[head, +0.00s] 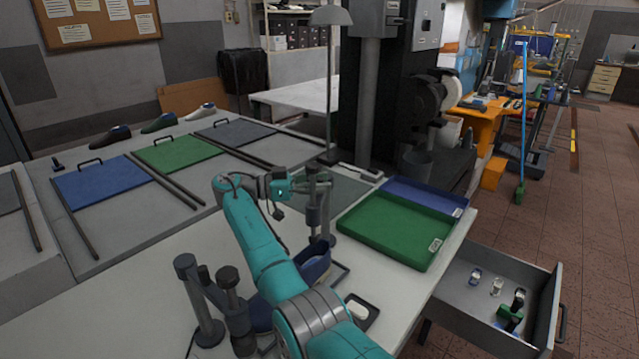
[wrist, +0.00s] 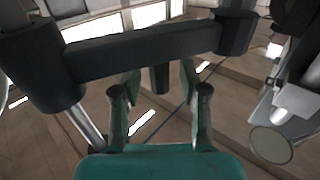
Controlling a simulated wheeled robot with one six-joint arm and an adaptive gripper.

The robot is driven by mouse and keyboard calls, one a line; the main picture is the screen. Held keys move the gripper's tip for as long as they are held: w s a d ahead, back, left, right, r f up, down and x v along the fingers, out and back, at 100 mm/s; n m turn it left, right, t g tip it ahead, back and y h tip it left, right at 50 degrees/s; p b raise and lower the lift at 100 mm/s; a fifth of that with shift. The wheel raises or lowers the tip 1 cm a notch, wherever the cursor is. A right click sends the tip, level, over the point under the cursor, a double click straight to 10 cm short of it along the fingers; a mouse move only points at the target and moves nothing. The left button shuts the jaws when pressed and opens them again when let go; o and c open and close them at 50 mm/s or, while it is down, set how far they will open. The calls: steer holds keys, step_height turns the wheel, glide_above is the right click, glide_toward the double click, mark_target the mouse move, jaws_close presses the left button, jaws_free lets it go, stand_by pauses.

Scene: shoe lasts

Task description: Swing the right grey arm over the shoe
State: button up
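The right grey arm (head: 318,178) stands on its post behind the blue shoe (head: 314,266), at the far end of the shoe's stand. In the wrist view the arm is a dark bar (wrist: 145,50) across the picture, with a cylinder at each end and a short peg below its middle. My gripper (head: 297,187) is level with this arm, on its left side. In the wrist view my gripper (wrist: 160,80) has its fingers apart, one on each side of the peg, with gaps visible. The left grey arm (head: 213,290) stands at the near left. My arm hides part of the shoe.
A green tray (head: 395,228) and a blue tray (head: 425,195) lie to the right. An open drawer (head: 490,290) with small items juts out at the lower right. A lamp (head: 330,80) stands behind the right grey arm. A small dark dish (head: 362,312) sits near the shoe.

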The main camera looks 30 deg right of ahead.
mark_target(319, 179)
step_height(319, 179, up, 10)
stand_by(0.6)
stand_by(0.4)
